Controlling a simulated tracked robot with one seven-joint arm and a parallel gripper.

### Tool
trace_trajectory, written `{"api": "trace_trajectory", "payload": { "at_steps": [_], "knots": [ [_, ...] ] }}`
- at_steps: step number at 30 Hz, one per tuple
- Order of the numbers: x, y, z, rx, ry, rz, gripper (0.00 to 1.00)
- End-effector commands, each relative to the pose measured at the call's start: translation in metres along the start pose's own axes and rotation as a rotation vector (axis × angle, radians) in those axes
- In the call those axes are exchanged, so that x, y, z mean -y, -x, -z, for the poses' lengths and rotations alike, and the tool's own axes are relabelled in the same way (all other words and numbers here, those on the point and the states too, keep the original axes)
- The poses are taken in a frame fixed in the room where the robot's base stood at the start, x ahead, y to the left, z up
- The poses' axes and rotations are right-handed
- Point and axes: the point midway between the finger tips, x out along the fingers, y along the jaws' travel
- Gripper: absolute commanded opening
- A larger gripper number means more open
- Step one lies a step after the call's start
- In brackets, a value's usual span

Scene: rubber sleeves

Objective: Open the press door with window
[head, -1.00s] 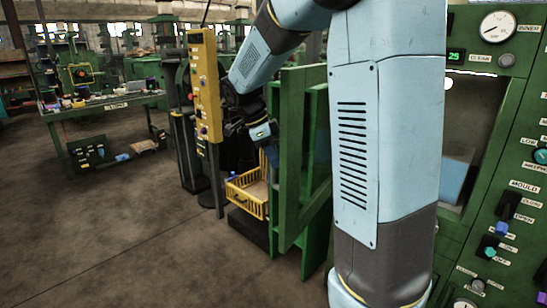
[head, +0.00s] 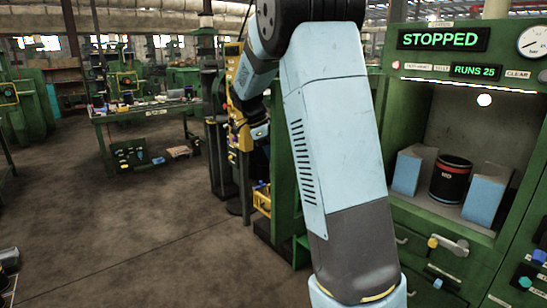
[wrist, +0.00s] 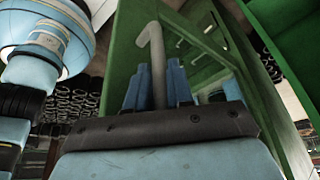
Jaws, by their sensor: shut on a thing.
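The press door (head: 281,185) is a green framed panel, swung out from the press opening and partly hidden behind my arm in the head view. In the wrist view its green frame (wrist: 125,72) surrounds a window (wrist: 205,60), through which green panels with pale handles show. A grey bent handle (wrist: 156,50) rises in front of the window. My gripper (wrist: 161,78) has its blue fingers closed around this handle. In the head view my gripper (head: 259,131) is small, at the door's left side, and its grip is hard to see.
The press opening (head: 440,120) is uncovered; a black cylinder with a red band (head: 451,180) stands inside between pale blue blocks. Its display (head: 443,39) reads STOPPED. A yellow crate (head: 262,198) and a yellow control box (head: 238,100) are close to the door.

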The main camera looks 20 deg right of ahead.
Motion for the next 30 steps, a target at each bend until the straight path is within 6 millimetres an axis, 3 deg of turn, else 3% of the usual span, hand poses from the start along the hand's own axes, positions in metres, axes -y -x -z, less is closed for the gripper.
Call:
{"api": "trace_trajectory", "payload": {
  "at_steps": [2, 3, 9, 20, 30],
  "knots": [
    [0.001, 0.000, 0.002, -0.001, -0.002, 0.001, 0.00],
    [0.001, 0.000, 0.002, -0.002, -0.002, 0.001, 0.22],
    [0.000, 0.000, 0.001, -0.001, -0.001, 0.000, 0.41],
    [0.000, 0.006, -0.001, 0.000, 0.000, 0.002, 0.42],
    [0.002, 0.064, -0.002, 0.001, 0.001, 0.004, 0.42]
  ]
}}
